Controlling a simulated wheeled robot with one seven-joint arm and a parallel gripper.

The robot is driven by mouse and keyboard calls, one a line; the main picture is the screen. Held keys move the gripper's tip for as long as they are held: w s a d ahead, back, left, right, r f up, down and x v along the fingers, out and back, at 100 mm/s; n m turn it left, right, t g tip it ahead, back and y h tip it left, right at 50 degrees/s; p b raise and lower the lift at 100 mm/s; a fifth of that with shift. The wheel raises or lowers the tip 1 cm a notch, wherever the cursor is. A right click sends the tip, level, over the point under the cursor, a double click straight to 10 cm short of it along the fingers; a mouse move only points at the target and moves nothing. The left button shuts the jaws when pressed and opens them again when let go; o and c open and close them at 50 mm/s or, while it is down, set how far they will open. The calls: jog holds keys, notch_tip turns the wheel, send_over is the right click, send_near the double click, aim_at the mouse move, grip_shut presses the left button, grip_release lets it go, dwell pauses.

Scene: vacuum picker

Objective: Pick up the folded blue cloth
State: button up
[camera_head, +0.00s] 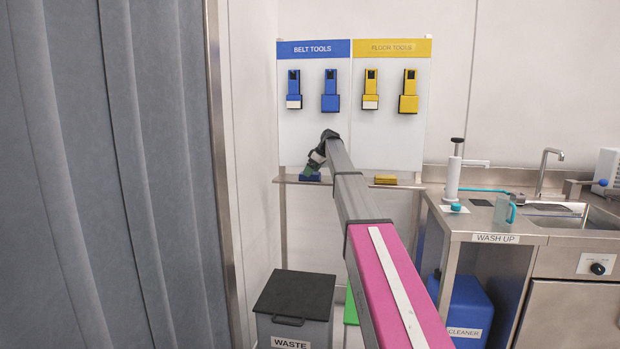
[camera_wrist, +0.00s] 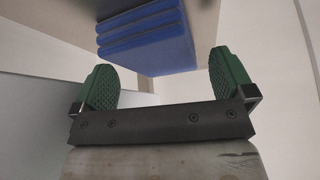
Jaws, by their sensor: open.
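The folded blue cloth (camera_wrist: 148,42) shows as a stack of blue layers in the wrist view, on a pale shelf surface and just beyond my fingertips. In the head view the blue cloth (camera_head: 309,177) lies at the left end of the narrow shelf, partly covered by my gripper (camera_head: 314,167). In the wrist view my gripper (camera_wrist: 166,85) has its two green padded fingers wide apart, with nothing between them. The cloth appears ahead of the gap between the fingers; whether either finger touches it cannot be told.
The narrow shelf (camera_head: 346,184) runs under the tool board, with a folded yellow cloth (camera_head: 385,180) to the right. Blue and yellow tools hang above. A grey waste bin (camera_head: 293,310) stands below. A sink counter (camera_head: 490,222) is at right, a grey curtain (camera_head: 110,170) at left.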

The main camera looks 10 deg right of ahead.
jog(key=shift+w+a+f, duration=0.15)
jog(key=shift+a+f, duration=0.1)
jog(key=shift+f, duration=0.3)
jog(key=shift+c, duration=0.3)
jog(key=c, duration=0.8)
jog(key=shift+r, duration=0.1)
jog(key=shift+r, duration=0.5)
notch_tip(320, 180, up, 3)
jog(key=shift+f, duration=0.15)
jog(key=s+a+r, duration=0.2)
jog(key=a, duration=0.1)
jog(key=s+a+r, duration=0.2)
jog(key=a, duration=0.1)
jog(key=s+a+r, duration=0.2)
jog(key=a+r, duration=0.1)
jog(key=shift+s+a+r, duration=0.1)
jog(key=shift+s+a, duration=0.15)
jog(key=shift+s, duration=0.15)
